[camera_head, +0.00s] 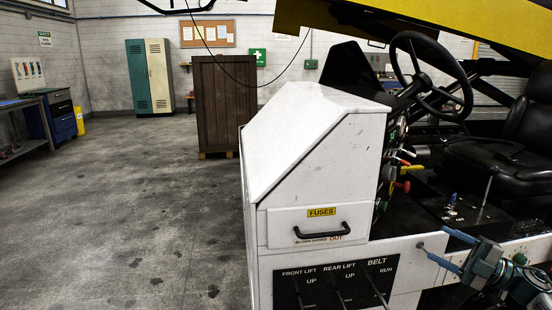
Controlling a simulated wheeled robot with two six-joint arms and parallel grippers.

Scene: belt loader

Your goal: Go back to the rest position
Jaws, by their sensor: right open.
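My right gripper (432,239) comes in at the lower right, its two blue fingers spread apart and pointing left. It is open with nothing between the fingers, in front of the loader's side near the seat. My left gripper is out of view. The white belt loader (310,190) fills the right half. Its front has a drawer (285,226) marked FUSES with a black handle (322,233); the drawer looks shut. The gripper is to the right of this drawer and apart from it.
Below the drawer is a black lever panel (320,293) for front lift, rear lift and belt. A steering wheel (430,75) and black seat (510,150) are behind the gripper. A brown crate (225,105) and lockers (148,77) stand farther back. The floor at left is clear.

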